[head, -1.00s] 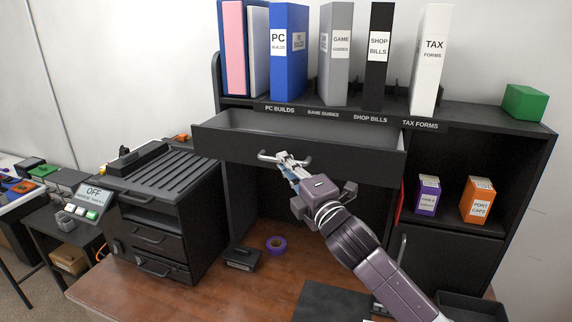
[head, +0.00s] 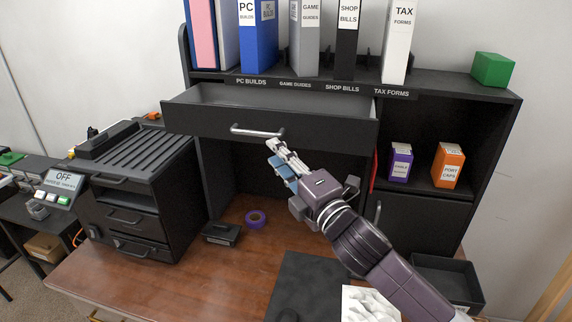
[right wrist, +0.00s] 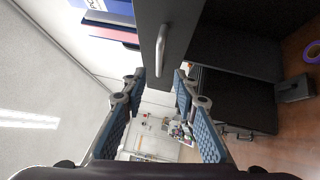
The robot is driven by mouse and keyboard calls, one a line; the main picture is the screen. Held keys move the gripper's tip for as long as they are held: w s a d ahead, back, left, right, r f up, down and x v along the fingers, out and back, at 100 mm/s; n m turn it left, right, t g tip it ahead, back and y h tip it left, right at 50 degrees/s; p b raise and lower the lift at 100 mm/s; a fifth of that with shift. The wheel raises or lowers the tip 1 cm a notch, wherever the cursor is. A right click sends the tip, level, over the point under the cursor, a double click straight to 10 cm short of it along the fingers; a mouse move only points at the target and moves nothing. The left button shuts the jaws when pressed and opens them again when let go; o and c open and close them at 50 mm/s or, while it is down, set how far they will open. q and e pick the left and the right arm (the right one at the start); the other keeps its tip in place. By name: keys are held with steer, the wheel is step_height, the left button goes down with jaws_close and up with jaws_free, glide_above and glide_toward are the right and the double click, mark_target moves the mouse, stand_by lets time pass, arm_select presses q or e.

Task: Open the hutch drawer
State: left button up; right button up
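The hutch drawer (head: 320,127) is a wide black drawer under the binder shelf, pulled out so its grey interior shows. Its silver bar handle (head: 257,131) is on the front panel. It also shows in the right wrist view, where the handle (right wrist: 161,50) lies beyond the fingers. My right gripper (head: 275,158) is just below and right of the handle, apart from it. In the right wrist view its blue-padded fingers (right wrist: 160,88) are spread with nothing between them. My left gripper is not in view.
Labelled binders (head: 259,37) stand above the drawer. A black drawer unit (head: 135,195) stands at left. Purple tape (head: 256,219) and a small black box (head: 221,233) lie on the wooden desk (head: 180,290). A purple box (head: 400,163) and orange box (head: 448,166) sit in the right cubby.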

steer(key=shift+v, duration=1.7)
steer(key=s+d+f+m+g+h, duration=0.1)
steer(key=s+d+f+m+h, duration=0.15)
steer(key=f+m, duration=0.35)
steer(key=s+d+f+m+g+h, duration=0.2)
steer(key=d+f+m, duration=0.1)
steer(key=f, duration=0.5)
steer(key=s+d+f+m+g+h, duration=0.1)
steer(key=s+d+f+m+g, duration=0.35)
steer(key=s+f, duration=0.45)
steer(key=s+d+f+m+g+h, duration=0.25)
steer(key=s+f+m, duration=0.35)
steer(key=s, duration=0.5)
steer(key=s+d+f+m+g+h, duration=0.1)
steer(key=s+d+f+m+g, duration=0.3)
steer(key=s+f, duration=0.6)
step_height(320, 180, down, 27)
steer(key=s+g+b, duration=0.1)
steer(key=s+b, duration=0.1)
steer(key=b, duration=0.1)
steer(key=s+d+f+g+b, duration=0.1)
steer(key=s+d+f+b, duration=0.1)
steer(key=s+f, duration=1.5)
step_height(320, 180, down, 2)
steer(key=shift+d+f+n, duration=0.25)
steer(key=shift+d+n, duration=0.05)
steer(key=shift+n, duration=0.15)
